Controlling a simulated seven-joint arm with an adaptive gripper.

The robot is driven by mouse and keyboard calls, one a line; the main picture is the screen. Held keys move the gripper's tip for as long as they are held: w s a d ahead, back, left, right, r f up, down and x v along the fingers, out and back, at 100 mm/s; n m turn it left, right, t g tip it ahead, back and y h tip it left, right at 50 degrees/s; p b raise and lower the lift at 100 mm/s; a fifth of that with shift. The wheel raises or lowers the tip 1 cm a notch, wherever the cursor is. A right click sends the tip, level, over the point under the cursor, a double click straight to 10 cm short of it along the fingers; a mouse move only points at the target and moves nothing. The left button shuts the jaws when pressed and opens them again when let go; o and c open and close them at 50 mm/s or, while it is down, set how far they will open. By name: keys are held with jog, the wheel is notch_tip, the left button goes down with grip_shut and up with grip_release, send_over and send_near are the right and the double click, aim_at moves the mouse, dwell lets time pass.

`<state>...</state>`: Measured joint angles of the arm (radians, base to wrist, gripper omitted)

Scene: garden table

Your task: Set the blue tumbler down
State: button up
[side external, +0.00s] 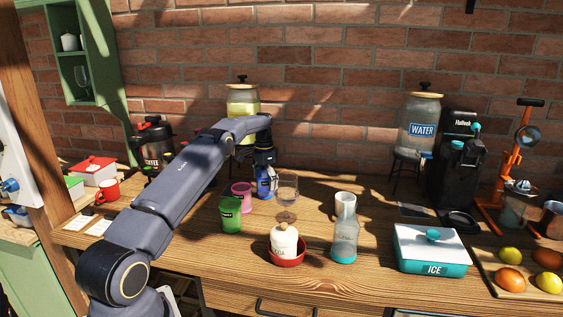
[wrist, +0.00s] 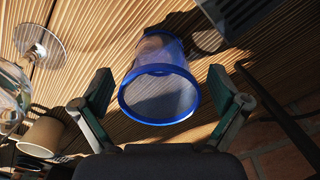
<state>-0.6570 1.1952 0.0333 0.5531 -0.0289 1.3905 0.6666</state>
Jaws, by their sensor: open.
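The blue tumbler (side external: 264,186) stands upright on the wooden table in the side view, right below my gripper (side external: 263,168). In the wrist view the blue tumbler (wrist: 160,95) shows its open rim toward the camera, and it lies between the two fingers of my gripper (wrist: 160,95). The fingers are spread wide, with a gap on each side of the tumbler. My gripper is open and holds nothing. The tumbler's base seems to rest on the table; its far end is partly hidden behind its rim in the wrist view.
A pink cup (side external: 241,195), a green cup (side external: 231,214) and a stemmed glass (side external: 287,190) stand close by. A yellow drink dispenser (side external: 243,104) is behind.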

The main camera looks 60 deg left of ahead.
jog(key=w+d+r+t, duration=0.1)
jog(key=d+r, duration=0.4)
jog(key=r, duration=0.3)
jog(key=d+r, duration=0.4)
jog(key=r, duration=0.5)
jog(key=s+d+r+t, duration=0.1)
jog(key=s+d+r, duration=0.25)
jog(key=d, duration=0.35)
jog(key=s+d+r+t, duration=0.1)
jog(key=s+d+r, duration=0.1)
jog(key=d+r, duration=0.35)
jog(key=s+d+t, duration=0.1)
jog(key=s+d, duration=1)
jog(key=s, duration=0.2)
jog(key=s+d+f+t, duration=0.1)
jog(key=s+d+f, duration=0.4)
jog(key=s, duration=0.5)
notch_tip(320, 180, down, 2)
jog(key=shift+s+f+t, duration=0.15)
jog(key=shift+t, duration=0.15)
